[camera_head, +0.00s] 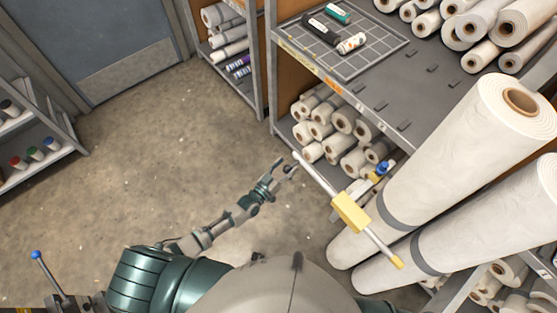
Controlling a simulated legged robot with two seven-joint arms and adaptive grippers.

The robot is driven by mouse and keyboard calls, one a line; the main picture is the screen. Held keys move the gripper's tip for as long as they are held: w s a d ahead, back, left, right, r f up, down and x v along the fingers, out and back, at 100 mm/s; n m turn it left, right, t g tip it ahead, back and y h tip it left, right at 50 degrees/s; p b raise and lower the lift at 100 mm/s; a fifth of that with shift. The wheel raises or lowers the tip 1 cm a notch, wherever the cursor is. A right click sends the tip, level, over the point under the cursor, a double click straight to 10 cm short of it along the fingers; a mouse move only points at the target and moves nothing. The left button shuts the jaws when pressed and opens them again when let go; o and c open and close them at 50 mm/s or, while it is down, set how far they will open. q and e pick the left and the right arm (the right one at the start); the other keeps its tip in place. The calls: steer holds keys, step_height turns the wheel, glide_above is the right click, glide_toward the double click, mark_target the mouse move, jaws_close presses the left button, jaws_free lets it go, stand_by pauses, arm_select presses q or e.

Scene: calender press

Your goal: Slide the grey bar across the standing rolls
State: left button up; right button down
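The grey bar (321,178) is thin and runs diagonally from upper left to lower right. It has a yellow block (351,212) around its middle and a yellow tip at its lower right end. Two large off-white standing rolls (455,165) (490,228) lean at right, each with a grey band. The bar's lower part passes in front of the lower end of the nearer rolls. My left gripper (287,167) is beside the bar's upper left end, fingers apart, and looks empty. Whether it touches the bar is unclear. My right gripper is not seen.
A blue-knobbed part (382,168) sits just right of the yellow block. A shelf rack (390,85) with many small rolls stands behind. Another shelf (40,135) is at far left, and a blue-knobbed lever (37,256) at lower left. The concrete floor (160,150) is clear.

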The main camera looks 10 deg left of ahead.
arm_select(q)
steer(key=shift+w+a+b, duration=0.55)
steer(key=shift+w+a, duration=0.55)
steer(key=shift+a, duration=0.05)
